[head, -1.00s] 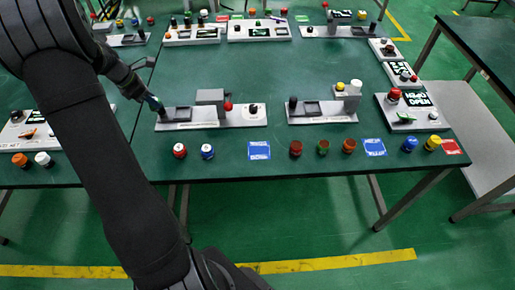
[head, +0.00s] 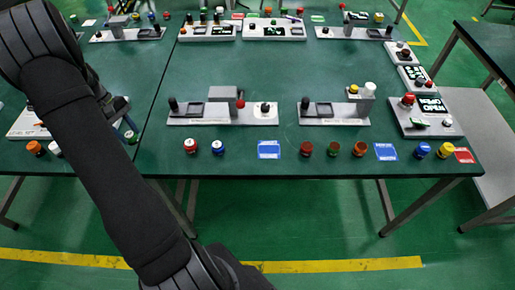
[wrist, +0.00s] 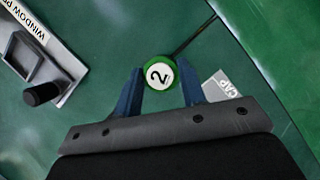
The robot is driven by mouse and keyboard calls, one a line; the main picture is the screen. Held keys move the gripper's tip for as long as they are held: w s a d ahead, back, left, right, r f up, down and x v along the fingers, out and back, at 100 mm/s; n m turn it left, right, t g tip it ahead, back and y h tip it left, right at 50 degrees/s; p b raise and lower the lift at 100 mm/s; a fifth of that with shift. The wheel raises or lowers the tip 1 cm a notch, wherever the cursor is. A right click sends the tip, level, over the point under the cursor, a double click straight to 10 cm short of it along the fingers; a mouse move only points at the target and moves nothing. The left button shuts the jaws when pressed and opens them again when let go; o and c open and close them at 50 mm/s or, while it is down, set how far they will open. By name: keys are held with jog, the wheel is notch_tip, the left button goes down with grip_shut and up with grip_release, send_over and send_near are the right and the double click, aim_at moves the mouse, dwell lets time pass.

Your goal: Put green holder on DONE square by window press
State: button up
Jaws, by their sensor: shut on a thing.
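My gripper (wrist: 160,85) is shut on the green holder (wrist: 145,64), a round green piece with a white top marked 2, held between two blue fingers. In the head view the green holder (head: 133,139) shows small beside my arm, near the table seam at the left; the fingers there are mostly hidden. The window press (wrist: 38,62), with a grey tray and black knob, is at the upper left of the wrist view, apart from the holder. It appears to be the left front station (head: 222,119) in the head view. I cannot read which square is DONE.
Blue squares (head: 268,149) (head: 386,151) and a red square (head: 464,156) lie along the front edge. Red-topped (head: 190,146) and blue-topped (head: 218,148) pieces stand in front of the window press.

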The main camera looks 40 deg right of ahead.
jog(key=s+d+r+n+h, duration=0.1)
jog(key=s+d+r+n, duration=0.15)
jog(key=s+d, duration=0.8)
jog(key=s+d+r+n+h, duration=0.1)
jog(key=s+d+r+n, duration=0.15)
jog(key=s+d, duration=0.75)
jog(key=s+d+r+n+t, duration=0.1)
jog(key=s+d+n, duration=0.2)
jog(key=s, duration=0.5)
jog(key=s+d+r+n+t+h, duration=0.15)
jog(key=s+d, duration=0.25)
jog(key=s, duration=0.4)
jog(key=s+d+n+t, duration=0.1)
jog(key=s+d+n, duration=0.2)
jog(key=s, duration=0.5)
jog(key=w+f, duration=0.2)
jog(key=w, duration=0.2)
jog(key=w+f, duration=0.2)
jog(key=w, duration=0.1)
jog(key=w+f, duration=0.3)
jog(key=w, duration=0.1)
jog(key=shift+w+d, duration=0.3)
jog(key=shift+w, duration=0.05)
jog(key=shift+f, duration=1.9)
jog(key=shift+f, duration=0.15)
jog(key=o, duration=1.1)
jog(key=shift+o, duration=0.2)
